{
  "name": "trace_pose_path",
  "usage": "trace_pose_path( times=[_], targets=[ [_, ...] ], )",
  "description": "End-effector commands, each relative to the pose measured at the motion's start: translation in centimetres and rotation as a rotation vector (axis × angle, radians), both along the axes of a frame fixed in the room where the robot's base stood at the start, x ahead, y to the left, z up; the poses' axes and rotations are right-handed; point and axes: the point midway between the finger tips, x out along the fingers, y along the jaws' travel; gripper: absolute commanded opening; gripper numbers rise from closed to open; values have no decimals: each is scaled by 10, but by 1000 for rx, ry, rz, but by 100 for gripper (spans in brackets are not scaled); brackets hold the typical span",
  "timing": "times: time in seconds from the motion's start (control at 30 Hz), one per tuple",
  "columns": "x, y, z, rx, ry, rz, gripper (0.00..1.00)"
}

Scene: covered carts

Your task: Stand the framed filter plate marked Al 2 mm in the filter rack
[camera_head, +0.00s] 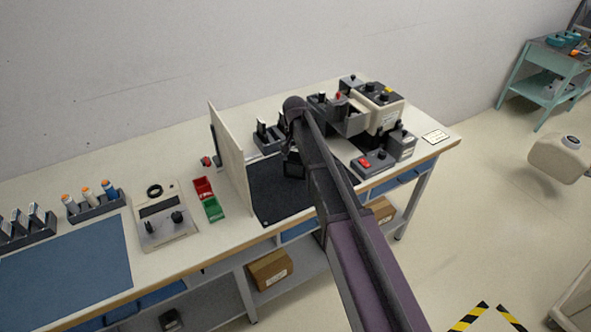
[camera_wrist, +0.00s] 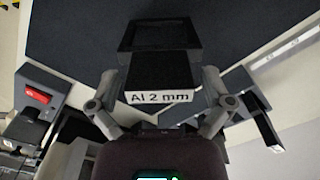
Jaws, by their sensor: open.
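The framed filter plate (camera_wrist: 160,74) shows in the wrist view as a dark block with an open dark frame beyond it and a white label reading "Al 2 mm". My gripper (camera_wrist: 159,90) is open, with one finger on each side of the block. I cannot tell whether the fingers touch it. In the head view my gripper (camera_head: 293,160) is over the dark mat, and my arm hides much of the area. A dark slotted holder with pale-marked plates, seemingly the filter rack (camera_head: 268,139), stands left of the gripper. It also shows at the right of the wrist view (camera_wrist: 247,92).
An upright pale panel (camera_head: 229,160) stands left of the dark mat (camera_head: 268,201). A box with a red switch (camera_head: 370,162) and a cluster of instruments (camera_head: 383,108) stand to the right. Red and green trays (camera_head: 209,198) lie beyond the panel. The mat's front left is clear.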

Motion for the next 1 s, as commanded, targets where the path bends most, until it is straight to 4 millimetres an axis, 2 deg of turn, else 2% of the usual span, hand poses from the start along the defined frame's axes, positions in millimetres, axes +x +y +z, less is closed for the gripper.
trace_pose_path(
  times=[0.67, 0.7, 0.9, 1.0],
  targets=[
    [0, 0, -4, 0, 0, 1, 100],
    [0, 0, -4, 0, 0, 1, 97],
    [0, 1, -4, 0, 0, 1, 38],
    [0, 1, -4, 0, 0, 1, 13]
  ],
)
